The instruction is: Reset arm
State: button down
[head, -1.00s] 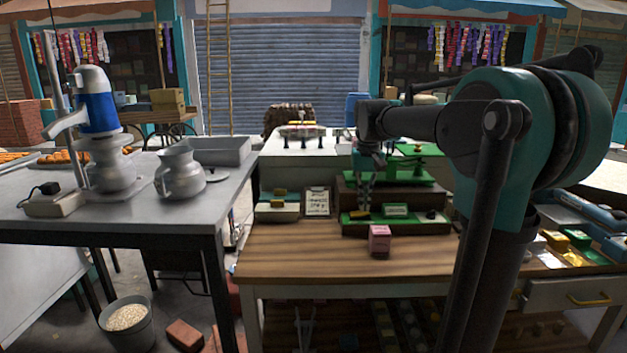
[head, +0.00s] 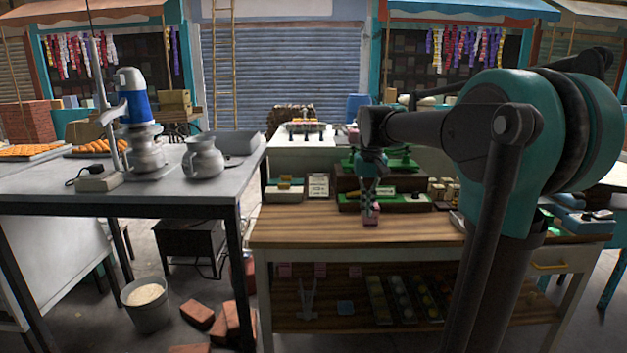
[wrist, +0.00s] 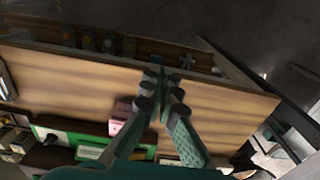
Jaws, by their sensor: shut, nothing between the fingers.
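My gripper (head: 370,207) hangs pointing down over the wooden table, in line with a pink box in the head view. In the wrist view my gripper's fingers (wrist: 158,75) come together at the tips, with nothing between them. My arm reaches in from the right of the head view and hides part of the table.
A wooden table (head: 290,228) has a green-topped display stand behind the gripper. To the left, a metal table (head: 60,190) bears a blue-topped machine (head: 134,105) and a metal jug (head: 203,158). A bucket (head: 147,305) and loose bricks (head: 197,313) lie on the floor.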

jog(key=s+d+f+t, duration=0.2)
jog(key=s+f, duration=0.8)
jog(key=f, duration=0.2)
jog(key=s+d+f+t, duration=0.1)
jog(key=s+f+t, duration=0.1)
jog(key=s+f, duration=0.9)
jog(key=shift+s+d+f, duration=0.15)
jog(key=shift+d+f, duration=0.25)
jog(key=shift+f, duration=0.4)
